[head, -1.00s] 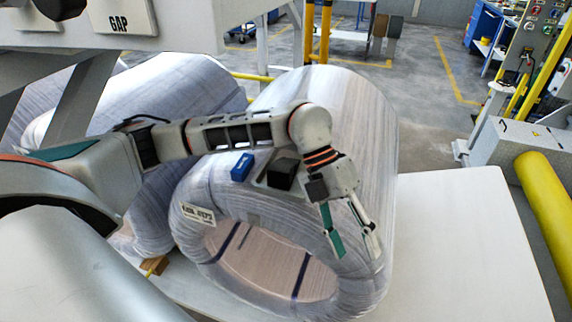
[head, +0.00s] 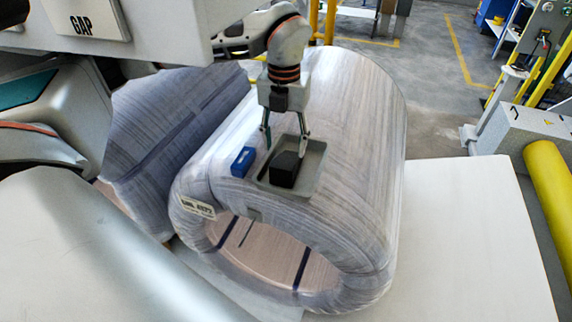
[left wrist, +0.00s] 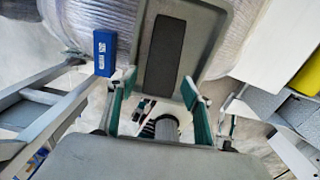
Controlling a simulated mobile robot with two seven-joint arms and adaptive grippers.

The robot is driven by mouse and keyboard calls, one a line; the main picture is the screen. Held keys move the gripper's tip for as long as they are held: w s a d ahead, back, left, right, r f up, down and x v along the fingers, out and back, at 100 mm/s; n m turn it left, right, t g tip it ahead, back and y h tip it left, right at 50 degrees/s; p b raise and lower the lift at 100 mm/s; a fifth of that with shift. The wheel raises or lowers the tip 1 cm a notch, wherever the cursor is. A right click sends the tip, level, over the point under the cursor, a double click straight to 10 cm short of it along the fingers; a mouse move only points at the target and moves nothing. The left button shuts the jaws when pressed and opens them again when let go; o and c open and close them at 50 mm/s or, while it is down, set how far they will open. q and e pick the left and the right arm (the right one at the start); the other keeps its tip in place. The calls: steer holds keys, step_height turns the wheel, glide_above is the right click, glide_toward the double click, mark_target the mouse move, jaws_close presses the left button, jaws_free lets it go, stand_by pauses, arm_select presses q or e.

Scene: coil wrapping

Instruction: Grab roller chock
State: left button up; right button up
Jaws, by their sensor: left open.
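A black block (head: 284,170), which I take to be the roller chock, sits in a shallow grey tray (head: 312,167) on top of a wrapped coil (head: 355,115). My left gripper (head: 286,148) points down over the tray, open, with its fingers apart above the far side of the block. I cannot tell whether a fingertip touches anything. In the left wrist view, the open fingers (left wrist: 162,105) show below the tray (left wrist: 205,35), and the dark block (left wrist: 165,54) lies in it. Nothing is between the fingers. My right gripper is not in view.
A small blue box (head: 243,162) lies on the coil just left of the tray; it also shows in the left wrist view (left wrist: 104,53). Another wrapped coil (head: 175,130) stands to the left. The white table (head: 470,240) at right is bare. A yellow roller (head: 550,190) stands farther right.

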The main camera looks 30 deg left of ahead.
mark_target(285, 160)
arm_select(q)
steer(key=f, duration=0.3)
steer(key=f+p, duration=0.1)
steer(key=shift+s+d+f, duration=0.15)
steer(key=shift+s+d, duration=0.1)
steer(key=shift+f, duration=0.6)
steer(key=c, duration=1.2)
